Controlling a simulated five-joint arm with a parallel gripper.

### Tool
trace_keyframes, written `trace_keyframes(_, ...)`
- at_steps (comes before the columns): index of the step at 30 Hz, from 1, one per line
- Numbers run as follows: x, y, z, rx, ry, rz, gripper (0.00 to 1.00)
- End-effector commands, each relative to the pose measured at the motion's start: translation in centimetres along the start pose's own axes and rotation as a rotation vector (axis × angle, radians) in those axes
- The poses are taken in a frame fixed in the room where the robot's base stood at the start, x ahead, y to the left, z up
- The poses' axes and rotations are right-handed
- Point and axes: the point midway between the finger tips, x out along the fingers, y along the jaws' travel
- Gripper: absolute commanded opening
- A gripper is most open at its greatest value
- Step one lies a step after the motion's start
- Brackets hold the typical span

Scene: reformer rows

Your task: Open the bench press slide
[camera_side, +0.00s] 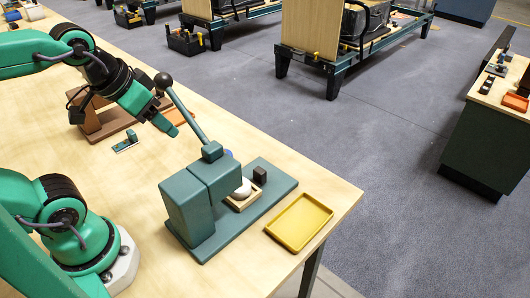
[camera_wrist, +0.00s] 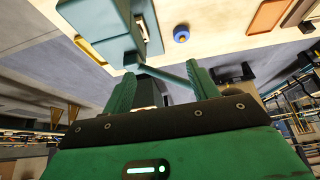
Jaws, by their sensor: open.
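The bench press (camera_side: 190,207) is a dark teal block on a flat base plate, near the table's front edge. Its lever (camera_side: 186,113) slants up and left to a dark ball knob (camera_side: 163,80). A small wooden holder (camera_side: 239,205) with a pale round piece (camera_side: 242,189) sits at the press's right side; I cannot tell whether this is the slide. My gripper (camera_side: 168,120) is open beside the lever, below the knob. In the wrist view the fingers (camera_wrist: 160,78) stand apart, with the lever (camera_wrist: 155,72) crossing between them; contact is unclear. The press (camera_wrist: 105,30) shows beyond.
A yellow tray (camera_side: 300,221) lies right of the press. A small dark block (camera_side: 260,174) stands on the base plate. The table's right edge is close.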

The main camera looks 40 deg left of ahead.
Motion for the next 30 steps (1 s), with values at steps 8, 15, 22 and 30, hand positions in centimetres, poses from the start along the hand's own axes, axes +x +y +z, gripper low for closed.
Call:
trace_keyframes(8, -3.1, 0.0, -1.7, 0.000, 0.003, 0.000, 0.29)
trace_keyframes(15, -4.1, 0.3, -3.7, 0.113, -0.039, 0.009, 0.29)
trace_keyframes(22, -3.8, 1.1, -6.4, 0.324, -0.103, 0.033, 0.29)
trace_keyframes(30, -2.5, 2.5, -10.7, 0.664, -0.200, 0.094, 0.29)
